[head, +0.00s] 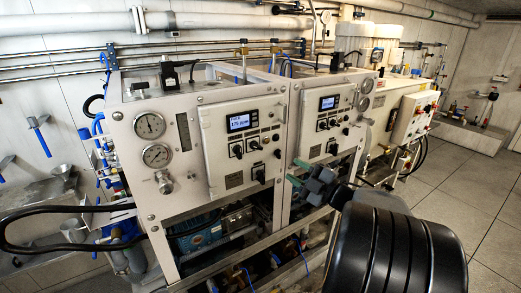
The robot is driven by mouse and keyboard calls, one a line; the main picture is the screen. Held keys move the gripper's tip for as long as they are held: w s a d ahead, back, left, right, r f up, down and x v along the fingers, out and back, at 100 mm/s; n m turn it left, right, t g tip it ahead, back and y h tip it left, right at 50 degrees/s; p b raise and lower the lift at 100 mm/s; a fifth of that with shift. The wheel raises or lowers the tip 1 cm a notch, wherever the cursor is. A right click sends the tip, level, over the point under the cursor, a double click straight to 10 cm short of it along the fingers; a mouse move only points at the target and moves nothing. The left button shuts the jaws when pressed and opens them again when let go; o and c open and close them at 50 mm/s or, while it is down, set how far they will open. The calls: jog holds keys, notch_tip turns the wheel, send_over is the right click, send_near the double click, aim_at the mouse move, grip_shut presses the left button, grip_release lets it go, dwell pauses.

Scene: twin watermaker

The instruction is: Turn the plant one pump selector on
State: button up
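The left white plant cabinet (218,190) has a front panel with a lit blue display (240,122). Below the display are several black selector knobs, among them a left knob (237,151), a middle knob (255,144) and a lower knob (259,175). Their labels are too small to read, so I cannot tell which is the pump selector or how it is set. My gripper (296,172) has green fingertips spread apart with nothing between them. It is to the right of the left panel's knobs, in front of the gap between the cabinets, apart from the knobs.
A second, similar cabinet (325,125) stands to the right, partly behind my arm. Pressure gauges (150,125) are on the left cabinet's front. A black hose (60,248) loops out at the lower left. Open tiled floor (465,195) lies to the right.

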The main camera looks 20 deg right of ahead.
aim_at(258, 148)
jog(key=p+x, duration=0.4)
jog(key=x, duration=0.9)
jog(key=shift+c, duration=0.2)
grip_shut()
